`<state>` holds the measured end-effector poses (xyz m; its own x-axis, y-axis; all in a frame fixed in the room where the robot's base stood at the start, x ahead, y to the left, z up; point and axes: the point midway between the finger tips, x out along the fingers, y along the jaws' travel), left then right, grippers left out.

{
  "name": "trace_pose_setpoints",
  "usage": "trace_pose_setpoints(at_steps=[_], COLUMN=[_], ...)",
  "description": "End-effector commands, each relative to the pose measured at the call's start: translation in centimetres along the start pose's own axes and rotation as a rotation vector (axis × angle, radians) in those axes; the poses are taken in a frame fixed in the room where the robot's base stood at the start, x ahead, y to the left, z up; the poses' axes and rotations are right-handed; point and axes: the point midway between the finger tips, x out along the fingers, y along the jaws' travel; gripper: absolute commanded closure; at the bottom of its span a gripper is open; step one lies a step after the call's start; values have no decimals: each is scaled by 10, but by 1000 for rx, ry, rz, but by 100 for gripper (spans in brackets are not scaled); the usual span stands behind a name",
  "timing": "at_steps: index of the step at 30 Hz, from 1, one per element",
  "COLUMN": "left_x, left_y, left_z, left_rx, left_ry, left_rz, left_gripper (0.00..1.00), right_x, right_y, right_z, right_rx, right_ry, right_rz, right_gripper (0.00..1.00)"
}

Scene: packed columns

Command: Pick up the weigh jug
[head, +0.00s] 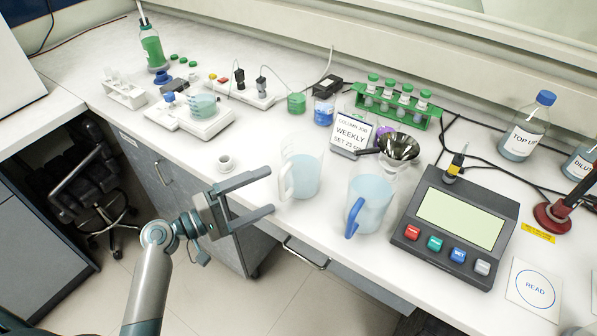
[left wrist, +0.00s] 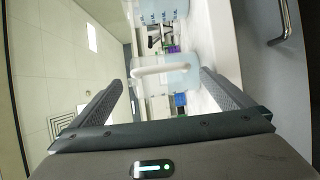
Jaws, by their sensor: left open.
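Two clear jugs of pale blue liquid stand near the bench's front edge; I see no label telling which is the weigh jug. The white-handled jug (head: 308,174) is nearest my left gripper (head: 270,190). The blue-handled jug (head: 372,190) stands to its right, by the scale. My left gripper is open and empty, just left of the white handle, its fingers pointing at it. In the left wrist view, the white-handled jug (left wrist: 180,76) appears ahead between the open fingers of the left gripper (left wrist: 160,80). My right gripper is not in view.
A dark scale (head: 458,220) with coloured buttons stands right of the jugs. A small white cup (head: 225,163) sits left of the white-handled jug. A green rack (head: 397,103) is farther back.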

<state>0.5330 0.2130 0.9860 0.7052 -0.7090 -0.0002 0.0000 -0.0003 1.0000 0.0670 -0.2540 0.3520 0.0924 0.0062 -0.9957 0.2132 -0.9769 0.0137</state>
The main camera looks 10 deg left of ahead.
Motion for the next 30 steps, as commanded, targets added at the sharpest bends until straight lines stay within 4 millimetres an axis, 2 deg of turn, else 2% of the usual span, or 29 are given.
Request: trace_pose_setpoints(at_steps=[9,15,30], left_x=[30,49,50], left_y=[4,1,-2], left_z=[-4,-4,-4], left_rx=[-3,-1,-1], left_ry=[0,0,0], left_rz=[3,0,-1], left_gripper=[0,0,0], right_x=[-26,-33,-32], right_y=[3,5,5], right_z=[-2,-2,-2], right_rx=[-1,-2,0], right_ry=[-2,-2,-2], right_rz=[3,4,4], right_gripper=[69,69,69])
